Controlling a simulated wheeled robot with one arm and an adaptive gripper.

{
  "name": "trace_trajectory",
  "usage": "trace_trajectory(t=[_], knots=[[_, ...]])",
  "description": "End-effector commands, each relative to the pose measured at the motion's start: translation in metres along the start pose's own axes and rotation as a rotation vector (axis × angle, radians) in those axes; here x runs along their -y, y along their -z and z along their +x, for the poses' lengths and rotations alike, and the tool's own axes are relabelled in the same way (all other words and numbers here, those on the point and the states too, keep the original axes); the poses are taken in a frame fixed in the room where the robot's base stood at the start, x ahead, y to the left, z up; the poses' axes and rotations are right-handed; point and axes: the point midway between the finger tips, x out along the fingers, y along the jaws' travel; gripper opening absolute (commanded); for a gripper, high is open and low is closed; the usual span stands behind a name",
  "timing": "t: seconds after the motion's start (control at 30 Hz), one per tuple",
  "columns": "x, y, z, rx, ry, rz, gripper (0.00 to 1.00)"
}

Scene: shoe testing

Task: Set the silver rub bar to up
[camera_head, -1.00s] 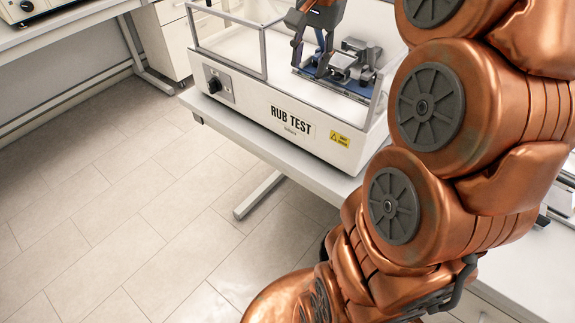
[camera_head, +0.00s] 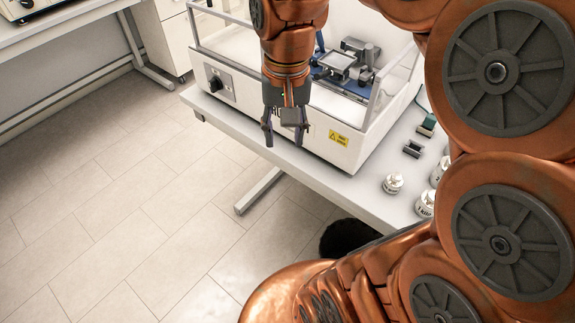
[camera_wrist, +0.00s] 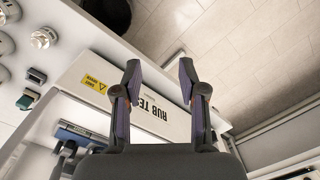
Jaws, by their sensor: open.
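The white rub test machine (camera_head: 345,150) stands on the bench, with a blue and silver mechanism inside its clear-walled top. A silver plate-like part (camera_head: 336,62) sits level in that mechanism beside a dark clamp. I cannot tell for sure which part is the rub bar; my arm hides the mechanism's left side. My gripper (camera_head: 284,130) is open and empty, pointing down in front of the machine's front face, apart from the mechanism. In the wrist view its fingers (camera_wrist: 160,72) are spread before the printed front, and part of the blue mechanism (camera_wrist: 92,134) shows at lower left.
A black knob (camera_head: 214,84) is on the machine's front left. Silver weights (camera_head: 393,183) and small dark-and-green blocks (camera_head: 427,125) lie on the bench to the right. Open tiled floor (camera_head: 120,210) lies in front. Clear side walls border the mechanism.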

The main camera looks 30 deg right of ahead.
Motion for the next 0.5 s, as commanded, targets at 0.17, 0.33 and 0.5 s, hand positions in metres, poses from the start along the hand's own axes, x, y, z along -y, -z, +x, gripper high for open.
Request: trace_trajectory(t=[0.17,0.33,0.5], knots=[[0.002,-0.025,0.014,0.023,-0.019,-0.09,0.41],[0.001,-0.045,0.025,0.041,-0.032,-0.161,0.41],[0.0,-0.055,0.033,0.049,-0.038,-0.204,0.41]])
